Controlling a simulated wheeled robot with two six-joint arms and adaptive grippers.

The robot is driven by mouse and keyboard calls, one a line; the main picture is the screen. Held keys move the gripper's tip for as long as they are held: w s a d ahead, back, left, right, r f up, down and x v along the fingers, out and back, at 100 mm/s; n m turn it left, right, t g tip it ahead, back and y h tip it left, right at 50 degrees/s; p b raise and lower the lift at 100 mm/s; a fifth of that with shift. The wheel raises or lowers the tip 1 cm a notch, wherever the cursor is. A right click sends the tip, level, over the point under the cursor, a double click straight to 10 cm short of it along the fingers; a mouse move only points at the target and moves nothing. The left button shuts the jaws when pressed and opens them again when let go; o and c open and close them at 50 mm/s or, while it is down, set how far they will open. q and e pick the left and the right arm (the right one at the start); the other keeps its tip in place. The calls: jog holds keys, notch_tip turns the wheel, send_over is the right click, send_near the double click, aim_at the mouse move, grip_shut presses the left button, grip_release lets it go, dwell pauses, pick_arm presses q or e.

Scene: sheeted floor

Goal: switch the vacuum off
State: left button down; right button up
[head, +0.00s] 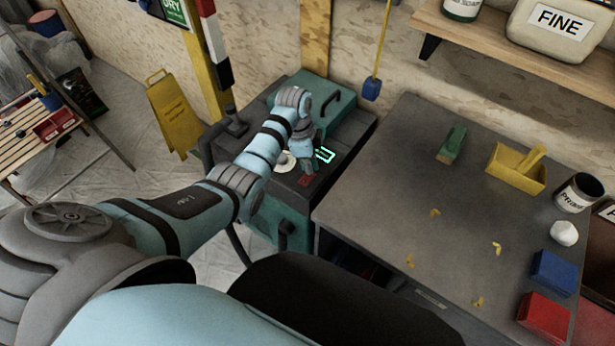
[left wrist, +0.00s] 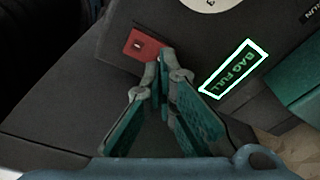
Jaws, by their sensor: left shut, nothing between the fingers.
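The vacuum (head: 292,206) is a green and dark grey box standing against the wall, left of the workbench. On its dark top are a red switch (head: 304,181) and a lit panel (head: 325,155). In the left wrist view the panel (left wrist: 235,68) reads "BAG FULL". There the red switch (left wrist: 143,46) lies just beyond the fingertips. My left gripper (head: 308,172) points down over the vacuum top, shut and empty. Its fingertips (left wrist: 163,62) are at the switch's lower right edge; I cannot tell whether they touch it. The switch's position is unclear. My right gripper is not in view.
The grey workbench (head: 390,190) holds a green brush (head: 452,145), a yellow dustpan (head: 515,168), several small yellow scraps and blue and red blocks. A yellow floor sign (head: 172,112) stands left of the vacuum. A blue-ended yellow pull (head: 371,89) hangs behind.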

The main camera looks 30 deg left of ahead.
pick_arm(q)
jog(key=shift+f+b, duration=0.5)
jog(key=shift+f, duration=0.25)
dwell(0.3)
notch_tip(320, 180, up, 7)
jog(key=p, duration=0.8)
jog(key=shift+r, duration=0.15)
